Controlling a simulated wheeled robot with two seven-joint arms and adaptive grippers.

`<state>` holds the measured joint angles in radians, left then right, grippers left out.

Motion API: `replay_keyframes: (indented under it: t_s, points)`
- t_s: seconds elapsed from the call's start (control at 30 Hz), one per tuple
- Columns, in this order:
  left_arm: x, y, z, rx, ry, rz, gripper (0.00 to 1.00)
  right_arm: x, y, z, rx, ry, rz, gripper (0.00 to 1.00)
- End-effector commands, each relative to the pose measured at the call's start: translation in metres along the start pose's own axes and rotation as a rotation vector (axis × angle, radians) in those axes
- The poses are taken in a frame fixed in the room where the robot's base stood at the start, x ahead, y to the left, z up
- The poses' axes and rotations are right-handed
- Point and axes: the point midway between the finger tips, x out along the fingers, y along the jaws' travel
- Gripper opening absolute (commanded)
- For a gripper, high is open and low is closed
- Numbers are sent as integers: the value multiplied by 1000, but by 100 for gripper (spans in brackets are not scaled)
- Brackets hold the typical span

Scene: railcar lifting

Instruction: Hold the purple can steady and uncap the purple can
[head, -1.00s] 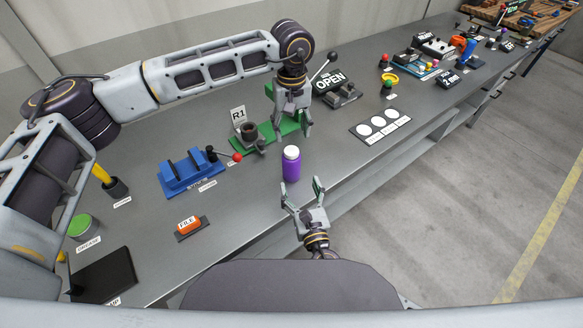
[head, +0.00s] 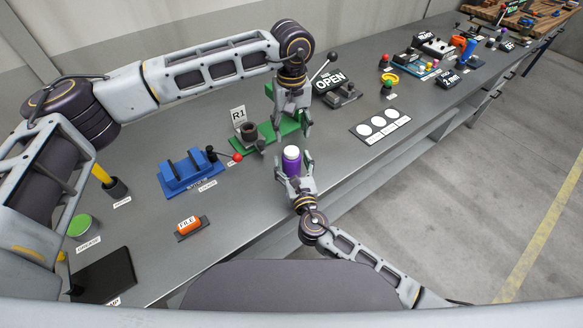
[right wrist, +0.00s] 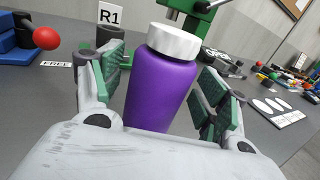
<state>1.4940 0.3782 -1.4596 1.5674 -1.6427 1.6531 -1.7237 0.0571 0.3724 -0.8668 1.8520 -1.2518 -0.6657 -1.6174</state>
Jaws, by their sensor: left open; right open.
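The purple can (head: 291,165) stands upright on the grey bench with its white cap (head: 291,152) on. It fills the middle of the right wrist view (right wrist: 160,88), with the cap (right wrist: 174,41) at its top. My right gripper (head: 293,168) is open, with one finger on each side of the can's body; in the right wrist view a gap shows beside the can, and I cannot tell whether either pad touches it. My left gripper (head: 291,127) is open and empty, pointing down above and behind the can, apart from the cap.
A green fixture (head: 262,134) with an R1 sign (head: 239,115) stands behind the can. A blue vise (head: 187,172) with a red-knobbed lever is to the left, and an orange FILE block (head: 189,227) nearer. A white-circle panel (head: 380,124) lies right; bench around the can is clear.

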Motion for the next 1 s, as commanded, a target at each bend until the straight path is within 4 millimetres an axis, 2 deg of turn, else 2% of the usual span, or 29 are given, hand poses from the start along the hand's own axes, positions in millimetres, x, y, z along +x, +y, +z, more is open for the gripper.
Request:
replay_keyframes:
  t_s: [0.4,0.9,1.0]
  points:
    - [0,0,0,0,0,0,56,5,0,1,1,-1,0,74]
    - [0,0,0,0,0,0,56,4,0,0,1,0,0,10]
    - [0,0,0,0,0,0,56,4,0,0,1,0,0,0]
